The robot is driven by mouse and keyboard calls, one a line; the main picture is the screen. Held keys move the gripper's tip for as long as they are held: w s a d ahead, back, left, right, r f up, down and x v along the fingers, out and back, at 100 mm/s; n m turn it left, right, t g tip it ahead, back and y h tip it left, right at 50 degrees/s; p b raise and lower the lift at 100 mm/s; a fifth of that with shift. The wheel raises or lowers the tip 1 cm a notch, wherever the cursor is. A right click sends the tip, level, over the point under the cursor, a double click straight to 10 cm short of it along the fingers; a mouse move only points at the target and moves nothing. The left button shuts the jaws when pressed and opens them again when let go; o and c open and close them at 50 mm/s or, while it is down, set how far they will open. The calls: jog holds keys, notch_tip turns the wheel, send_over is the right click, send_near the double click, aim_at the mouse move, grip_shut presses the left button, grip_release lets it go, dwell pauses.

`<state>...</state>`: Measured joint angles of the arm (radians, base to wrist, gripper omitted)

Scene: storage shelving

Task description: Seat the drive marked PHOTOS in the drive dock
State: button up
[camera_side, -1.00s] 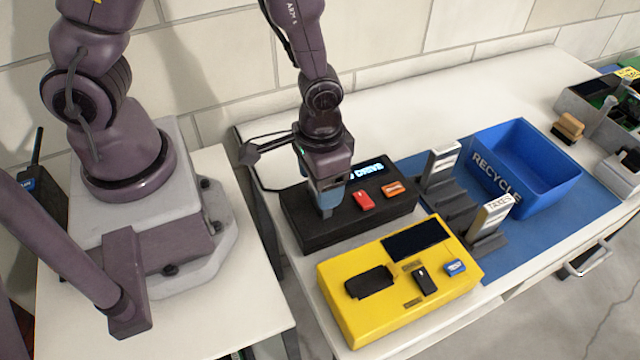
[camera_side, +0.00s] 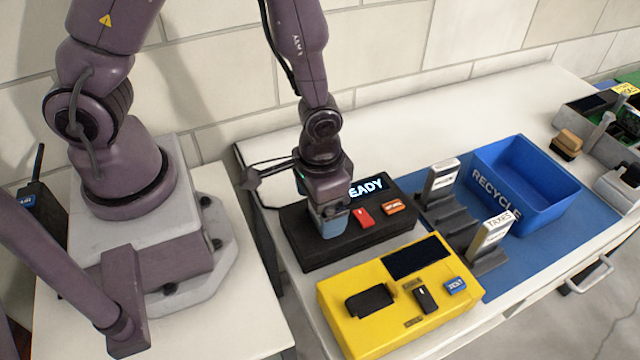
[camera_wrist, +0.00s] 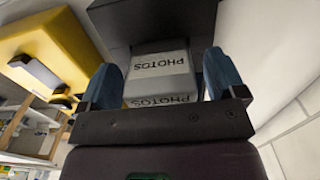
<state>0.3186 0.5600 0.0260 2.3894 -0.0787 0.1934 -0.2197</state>
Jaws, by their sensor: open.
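The black drive dock (camera_side: 300,243) sits on the white table, its lit display reading "EADY", the start hidden by my gripper. My gripper (camera_side: 331,226) is low over the dock's left part, pointing down. In the wrist view my gripper (camera_wrist: 160,68) is open, with its blue fingers on either side of the grey drive marked PHOTOS (camera_wrist: 158,65). A narrow gap shows beside the drive. The drive stands at the black dock (camera_wrist: 150,20); its lower end is out of sight. In the side view my gripper hides the drive.
A red button (camera_side: 362,218) and an orange one (camera_side: 394,207) are on the dock. A yellow box (camera_side: 350,325) stands in front. To the right are a rack (camera_side: 455,220) with upright drives, one labelled TAXES (camera_side: 492,235), and a blue RECYCLE bin (camera_side: 500,200).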

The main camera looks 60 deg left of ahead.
jog(key=s+a+r+t, duration=0.2)
jog(key=r, duration=0.7)
jog(key=s+a+r+t, duration=0.1)
jog(key=s+a+r, duration=0.1)
jog(key=r, duration=0.7)
jog(key=s+a+r+t, duration=0.2)
jog(key=a+r, duration=0.1)
jog(key=r, duration=0.7)
jog(key=shift+a+t, duration=0.3)
jog(key=shift+a, duration=0.05)
jog(key=shift+r, duration=0.1)
dwell(0.8)
